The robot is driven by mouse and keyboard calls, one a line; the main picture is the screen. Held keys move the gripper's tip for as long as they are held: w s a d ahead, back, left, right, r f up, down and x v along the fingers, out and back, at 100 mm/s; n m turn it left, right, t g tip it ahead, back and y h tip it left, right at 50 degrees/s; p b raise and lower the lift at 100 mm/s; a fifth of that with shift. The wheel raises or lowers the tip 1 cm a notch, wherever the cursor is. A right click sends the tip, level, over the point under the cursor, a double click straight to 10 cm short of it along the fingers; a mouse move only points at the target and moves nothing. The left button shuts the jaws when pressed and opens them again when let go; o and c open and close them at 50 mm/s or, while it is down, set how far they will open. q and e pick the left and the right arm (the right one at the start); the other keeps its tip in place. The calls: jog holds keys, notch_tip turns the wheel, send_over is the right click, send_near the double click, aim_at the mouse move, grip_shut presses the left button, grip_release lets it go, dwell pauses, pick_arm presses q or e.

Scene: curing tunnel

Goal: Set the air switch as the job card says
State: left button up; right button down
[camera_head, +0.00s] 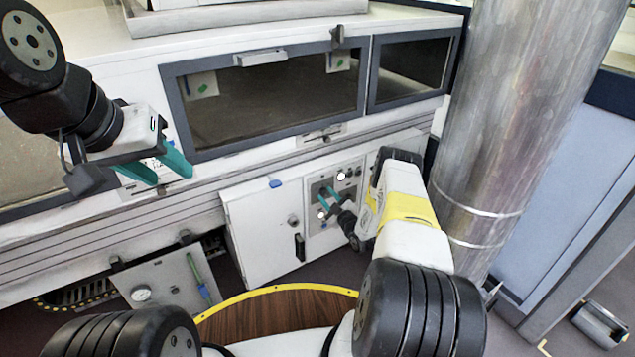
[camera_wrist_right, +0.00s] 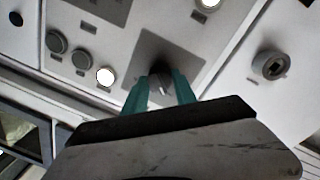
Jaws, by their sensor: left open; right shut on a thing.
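The air switch appears to be the dark rotary knob (camera_wrist_right: 161,82) on a grey square plate in the right wrist view. My right gripper (camera_wrist_right: 160,92) has its teal fingers shut on this knob, one on each side. In the head view my right gripper (camera_head: 327,197) reaches the control panel (camera_head: 347,169) on the white cabinet, and its fingers hide the knob there. My left gripper (camera_head: 166,171) is open and empty in front of the tunnel's side, at the left. Two cards with green marks (camera_head: 203,85) show behind the dark window; their text is too small to read.
Lit white buttons (camera_wrist_right: 106,76) and dark round buttons (camera_wrist_right: 57,42) lie close to the knob. A round lock (camera_wrist_right: 270,66) is on the cabinet door (camera_head: 262,236). A large metal duct (camera_head: 520,130) stands right of my right arm. A gauge panel (camera_head: 165,284) is low at left.

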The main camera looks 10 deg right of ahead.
jog(key=shift+m, duration=0.3)
jog(key=m, duration=0.4)
jog(key=shift+d, duration=0.1)
jog(key=m, duration=0.4)
jog(key=shift+m+g, duration=0.4)
dwell(0.4)
jog(key=c, duration=1)
grip_release()
jog(key=v, duration=0.7)
jog(key=shift+s, duration=0.4)
jog(key=shift+d, duration=0.15)
